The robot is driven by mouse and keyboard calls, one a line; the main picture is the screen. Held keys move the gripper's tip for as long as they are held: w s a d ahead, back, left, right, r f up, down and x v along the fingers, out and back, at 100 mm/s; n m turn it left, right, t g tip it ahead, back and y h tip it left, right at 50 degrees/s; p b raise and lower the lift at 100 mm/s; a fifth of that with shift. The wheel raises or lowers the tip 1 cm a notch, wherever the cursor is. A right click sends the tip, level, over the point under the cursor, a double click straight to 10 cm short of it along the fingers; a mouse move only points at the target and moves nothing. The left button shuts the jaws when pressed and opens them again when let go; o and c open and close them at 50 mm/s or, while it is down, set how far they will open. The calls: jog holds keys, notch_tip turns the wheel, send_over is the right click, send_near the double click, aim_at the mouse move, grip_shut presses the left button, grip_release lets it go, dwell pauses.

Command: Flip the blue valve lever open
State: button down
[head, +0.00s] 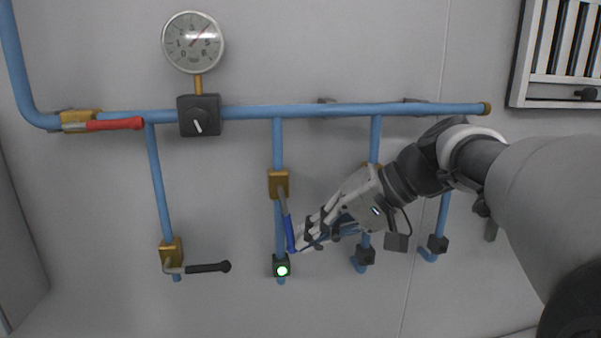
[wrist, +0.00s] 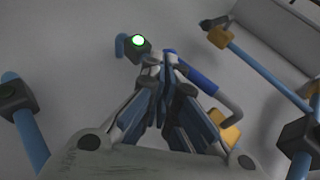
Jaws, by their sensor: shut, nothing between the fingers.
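The blue valve lever (head: 289,232) hangs from a brass valve body (head: 278,184) on the second vertical pipe and points down, roughly in line with that pipe. My gripper (head: 296,245) is shut and empty, with its fingertips right beside the lever's blue handle, on its right. In the wrist view the blue lever (wrist: 190,72) lies close along the shut fingertips (wrist: 163,62), and the brass valve body (wrist: 226,130) is partly hidden behind a finger. I cannot tell whether the fingertips touch the handle. A box with a lit green light (head: 281,269) sits below the lever.
A red lever (head: 115,125) lies along the top pipe (head: 350,111) at the left. A black lever (head: 207,267) sticks out sideways on the left vertical pipe. A gauge (head: 193,42) and a black knob (head: 198,121) are above. My arm covers parts of the right-hand pipes.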

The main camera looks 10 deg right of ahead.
jog(key=shift+a+f, duration=0.25)
jog(key=shift+a, duration=0.15)
dwell(0.4)
jog(key=v, duration=1.2)
jog(key=shift+s, duration=0.1)
